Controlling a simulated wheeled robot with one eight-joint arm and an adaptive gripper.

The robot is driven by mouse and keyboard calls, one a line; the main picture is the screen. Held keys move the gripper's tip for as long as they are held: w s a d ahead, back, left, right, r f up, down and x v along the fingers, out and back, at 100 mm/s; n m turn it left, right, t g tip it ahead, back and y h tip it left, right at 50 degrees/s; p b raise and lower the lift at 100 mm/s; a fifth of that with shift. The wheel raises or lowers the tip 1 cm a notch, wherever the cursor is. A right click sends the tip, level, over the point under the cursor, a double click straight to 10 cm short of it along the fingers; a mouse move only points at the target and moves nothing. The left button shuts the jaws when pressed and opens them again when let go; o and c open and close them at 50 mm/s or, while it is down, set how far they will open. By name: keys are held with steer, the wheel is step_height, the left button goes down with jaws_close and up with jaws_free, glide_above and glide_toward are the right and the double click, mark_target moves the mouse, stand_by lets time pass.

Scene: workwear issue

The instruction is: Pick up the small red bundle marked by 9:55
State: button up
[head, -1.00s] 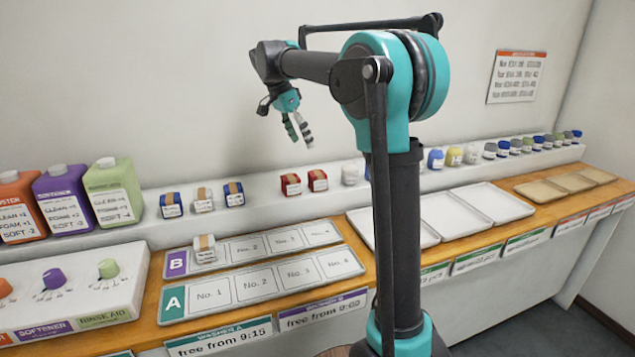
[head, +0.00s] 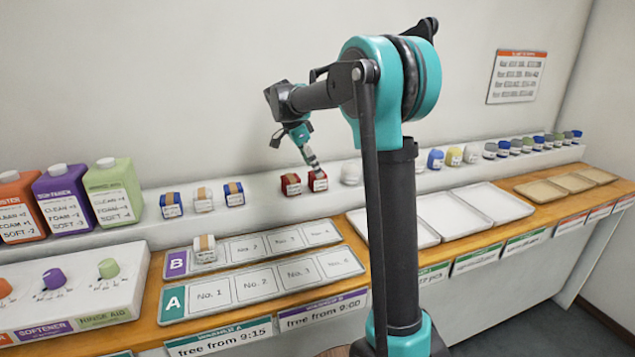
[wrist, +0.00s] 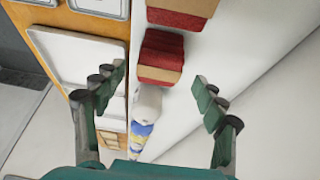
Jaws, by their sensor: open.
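Two small red bundles with tan bands and white labels sit side by side on the white ledge: a left one (head: 291,185) and a right one (head: 318,182). The label writing is too small to read, so I cannot tell which is marked 9:55. My gripper (head: 312,164) is open and empty, just above the right bundle. In the wrist view the right bundle (wrist: 160,57) lies ahead, between the lines of the spread fingers (wrist: 160,80). The left bundle (wrist: 180,14) is partly cut off at the top edge.
A white container (head: 351,173) stands right of the red bundles, close to my arm. Blue and white bundles (head: 203,198) stand to the left on the ledge. One white bundle (head: 204,248) lies on slot strip B (head: 262,240). Empty white trays (head: 482,202) lie to the right.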

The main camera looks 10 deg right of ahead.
mark_target(318, 181)
steer(key=shift+a+x, duration=0.15)
steer(key=shift+x, duration=1.25)
steer(key=shift+a+x, duration=0.1)
steer(key=shift+x, duration=1.3)
steer(key=shift+s+f, duration=0.1)
steer(key=c, duration=1.3)
